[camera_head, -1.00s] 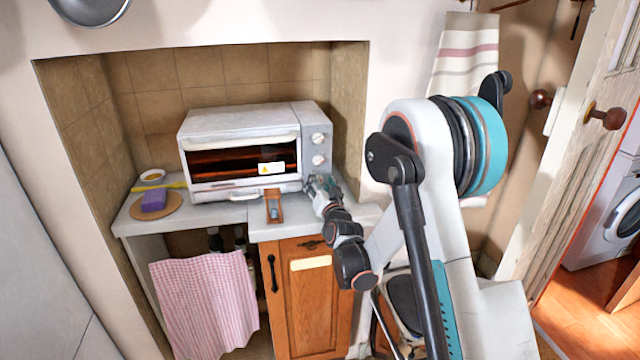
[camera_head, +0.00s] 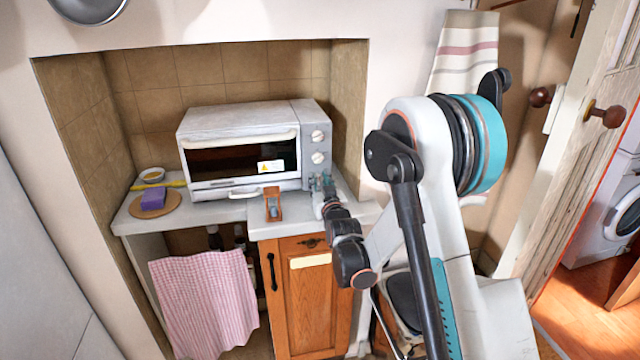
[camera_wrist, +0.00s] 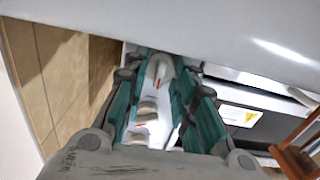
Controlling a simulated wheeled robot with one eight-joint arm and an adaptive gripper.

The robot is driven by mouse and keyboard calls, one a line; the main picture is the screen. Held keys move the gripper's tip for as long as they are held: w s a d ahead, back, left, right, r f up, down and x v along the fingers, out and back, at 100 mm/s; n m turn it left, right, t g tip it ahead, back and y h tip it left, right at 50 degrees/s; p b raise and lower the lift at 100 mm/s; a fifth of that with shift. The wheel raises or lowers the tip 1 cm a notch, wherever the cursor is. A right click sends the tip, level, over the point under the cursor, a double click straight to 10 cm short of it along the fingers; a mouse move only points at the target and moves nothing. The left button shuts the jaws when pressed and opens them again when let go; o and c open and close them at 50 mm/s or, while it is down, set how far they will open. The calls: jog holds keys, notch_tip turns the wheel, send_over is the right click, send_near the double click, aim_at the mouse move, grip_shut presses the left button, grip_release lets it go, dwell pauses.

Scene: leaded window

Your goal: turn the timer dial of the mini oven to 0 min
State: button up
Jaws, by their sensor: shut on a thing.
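The white mini oven (camera_head: 240,120) stands on the counter in the tiled niche, with its door shut and its window dark. Two dials show on its right panel, an upper one (camera_head: 317,136) and a middle one (camera_head: 318,158). The lowest dial is hidden behind my gripper (camera_head: 320,186) in the head view. In the wrist view, the teal fingers of my gripper (camera_wrist: 160,72) are closed around a white dial (camera_wrist: 159,68) with a red mark, seemingly the lowest, timer dial. Two other dials (camera_wrist: 148,108) lie between the fingers nearer the camera. I cannot read the scale.
A small wooden hourglass (camera_head: 273,205) stands on the counter (camera_head: 225,212) just left of my gripper. A purple sponge (camera_head: 153,199) lies on a round board at the left. A checked cloth (camera_head: 205,300) hangs below the counter.

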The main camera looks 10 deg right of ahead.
jog(key=o, duration=1.1)
jog(key=shift+c, duration=0.2)
jog(key=shift+s, duration=0.1)
jog(key=s, duration=1.1)
jog(key=shift+s, duration=0.4)
jog(key=shift+r, duration=0.15)
jog(key=s+r+g, duration=0.5)
jog(key=s+r, duration=0.2)
jog(key=s, duration=0.4)
jog(key=s+f+g, duration=0.2)
jog(key=s+g, duration=0.4)
jog(key=s, duration=1.8)
jog(key=shift+s+f, duration=0.15)
jog(key=shift+f, duration=0.1)
